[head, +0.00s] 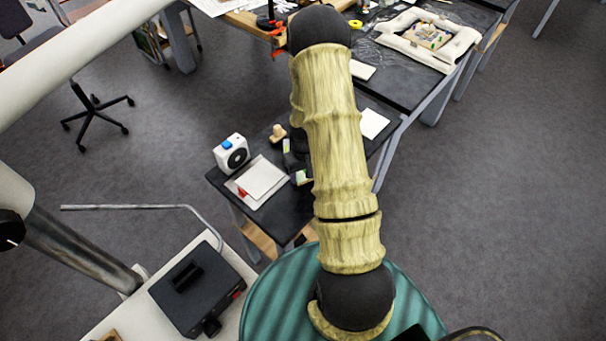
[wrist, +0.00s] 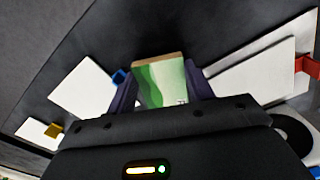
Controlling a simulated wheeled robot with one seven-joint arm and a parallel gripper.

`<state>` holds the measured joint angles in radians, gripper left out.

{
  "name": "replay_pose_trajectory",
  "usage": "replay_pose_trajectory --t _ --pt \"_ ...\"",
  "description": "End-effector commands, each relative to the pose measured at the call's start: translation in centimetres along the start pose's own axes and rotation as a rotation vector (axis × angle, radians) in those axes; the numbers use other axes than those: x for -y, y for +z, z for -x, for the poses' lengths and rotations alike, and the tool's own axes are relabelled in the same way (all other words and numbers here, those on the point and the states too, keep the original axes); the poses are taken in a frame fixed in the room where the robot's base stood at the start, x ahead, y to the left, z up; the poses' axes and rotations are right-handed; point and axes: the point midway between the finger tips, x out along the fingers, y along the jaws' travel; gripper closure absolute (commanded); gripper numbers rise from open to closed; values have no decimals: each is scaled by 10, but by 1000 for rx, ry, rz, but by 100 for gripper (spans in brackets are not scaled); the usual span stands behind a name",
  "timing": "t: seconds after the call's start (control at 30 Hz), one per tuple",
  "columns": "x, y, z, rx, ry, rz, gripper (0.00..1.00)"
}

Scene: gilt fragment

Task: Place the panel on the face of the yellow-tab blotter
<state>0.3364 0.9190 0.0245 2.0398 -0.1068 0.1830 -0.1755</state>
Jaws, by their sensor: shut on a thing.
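My gripper (wrist: 160,85) is shut on the panel (wrist: 160,82), a small piece with a green and white painted face and a tan edge. The panel is between the dark fingers, over the dark table top. The yellow-tab blotter (wrist: 36,133) is at the far left of the wrist view, white with a yellow tab (wrist: 55,130), partly cut off by my gripper body. The panel is apart from it, to its right in the picture. In the head view my arm hides most of the gripper; a bit of the panel (head: 300,177) shows beside it.
A white blue-tab blotter (wrist: 82,88) lies between the yellow-tab one and the panel. A red-tab blotter (wrist: 250,72) lies at right; it also shows in the head view (head: 262,178). A white device with a black disc (head: 232,153) and a wooden stamp-like object (head: 278,133) stand near it.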

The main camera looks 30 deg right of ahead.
Motion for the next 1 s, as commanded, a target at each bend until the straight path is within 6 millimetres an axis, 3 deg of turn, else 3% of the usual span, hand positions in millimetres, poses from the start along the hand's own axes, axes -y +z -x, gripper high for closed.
replay_pose_trajectory --t 0.53,0.7,1.0 --pt "0 0 80 -3 1 0 74" --pt "0 0 90 0 0 1 74" --pt "0 0 91 1 0 0 74"
